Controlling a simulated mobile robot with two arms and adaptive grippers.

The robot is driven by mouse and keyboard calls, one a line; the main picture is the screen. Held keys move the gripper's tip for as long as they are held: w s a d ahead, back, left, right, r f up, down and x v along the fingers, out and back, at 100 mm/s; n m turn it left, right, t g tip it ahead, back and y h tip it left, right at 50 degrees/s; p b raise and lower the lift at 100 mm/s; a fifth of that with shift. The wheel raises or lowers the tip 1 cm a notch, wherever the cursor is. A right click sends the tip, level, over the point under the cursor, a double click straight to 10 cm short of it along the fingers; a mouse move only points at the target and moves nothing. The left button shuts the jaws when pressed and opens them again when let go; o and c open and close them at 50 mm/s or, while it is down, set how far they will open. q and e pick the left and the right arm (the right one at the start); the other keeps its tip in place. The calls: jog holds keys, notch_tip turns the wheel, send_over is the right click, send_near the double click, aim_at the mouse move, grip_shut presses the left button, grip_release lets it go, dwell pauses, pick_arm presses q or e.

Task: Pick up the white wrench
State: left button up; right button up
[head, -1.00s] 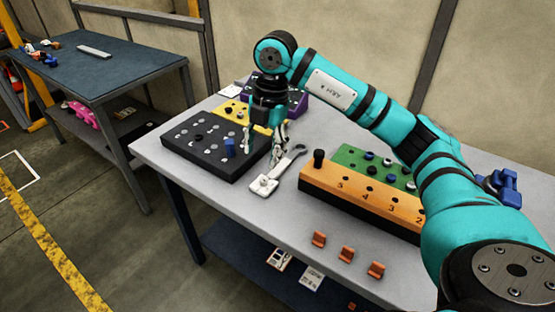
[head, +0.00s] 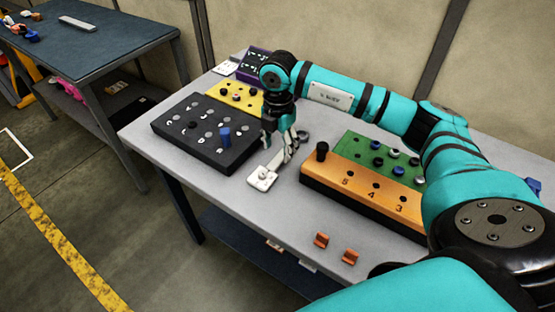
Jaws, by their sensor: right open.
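The white wrench (head: 262,178) lies on the grey table (head: 235,205) between the black board and the orange block in the head view. Its pale, wide end points toward the front edge, and its grey end shows beyond my gripper. My right gripper (head: 279,150) points down over the middle of the wrench with its fingers open. The fingers hide part of the shaft, and I cannot tell whether they touch it. My left gripper is not in view.
A black board (head: 183,135) with a blue peg (head: 225,137) stands left of the wrench. An orange numbered block (head: 345,181) and a green board (head: 380,155) stand to its right. Orange clips (head: 321,240) lie near the front edge. A second table (head: 90,45) stands at far left.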

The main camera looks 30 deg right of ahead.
aim_at(277, 160)
jog(key=shift+f, duration=0.2)
jog(key=shift+f+p, duration=0.3)
jog(key=shift+f, duration=0.05)
jog(key=f, duration=0.3)
jog(key=f+p, duration=0.1)
jog(key=shift+w+f, duration=0.15)
jog(key=shift+w, duration=0.2)
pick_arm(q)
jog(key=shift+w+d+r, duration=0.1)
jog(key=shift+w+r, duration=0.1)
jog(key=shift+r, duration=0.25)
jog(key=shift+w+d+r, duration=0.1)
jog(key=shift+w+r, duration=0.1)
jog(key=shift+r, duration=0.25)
pick_arm(e)
grip_shut()
